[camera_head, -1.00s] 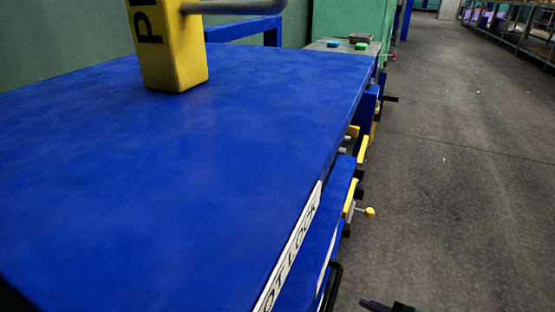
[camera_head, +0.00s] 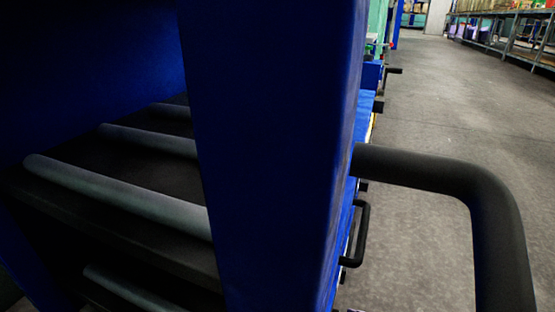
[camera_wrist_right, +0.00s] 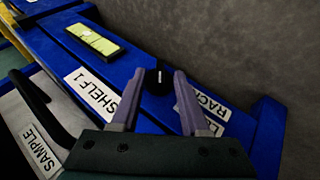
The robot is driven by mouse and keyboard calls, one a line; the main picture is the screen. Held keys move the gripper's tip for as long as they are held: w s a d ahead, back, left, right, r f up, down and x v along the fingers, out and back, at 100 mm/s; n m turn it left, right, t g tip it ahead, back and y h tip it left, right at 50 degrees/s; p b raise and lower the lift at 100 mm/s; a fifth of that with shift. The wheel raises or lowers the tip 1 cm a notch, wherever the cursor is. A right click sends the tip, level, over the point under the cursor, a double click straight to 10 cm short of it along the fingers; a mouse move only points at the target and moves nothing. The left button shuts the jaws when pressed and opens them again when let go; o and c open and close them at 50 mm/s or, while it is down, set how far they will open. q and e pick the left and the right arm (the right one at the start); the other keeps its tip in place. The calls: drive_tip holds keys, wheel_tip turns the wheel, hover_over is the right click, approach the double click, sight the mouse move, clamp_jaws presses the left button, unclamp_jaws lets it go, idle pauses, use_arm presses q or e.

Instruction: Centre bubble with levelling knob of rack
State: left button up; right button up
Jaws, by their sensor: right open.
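In the right wrist view, a black round knob (camera_wrist_right: 158,84) with a white mark sits on a blue rail. A yellow-green bubble level (camera_wrist_right: 94,40) in a black frame lies on the blue rail of the rack (camera_wrist_right: 55,42), up and left of the knob. The bubble is too small to read. My left gripper is in neither current view.
A "SHELF 1" label (camera_wrist_right: 95,95) is on the rail. A black handle (camera_wrist_right: 42,105) stands out beside a "SAMPLE" label (camera_wrist_right: 42,150). In the head view a blue post (camera_head: 275,150) and a large black handle (camera_head: 450,178) are close. Grey floor (camera_head: 455,110) on the right is clear.

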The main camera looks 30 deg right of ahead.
drive_tip(key=shift+b+x, duration=0.35)
drive_tip(key=shift+x, duration=0.45)
drive_tip(key=shift+c, duration=0.3)
clamp_jaws()
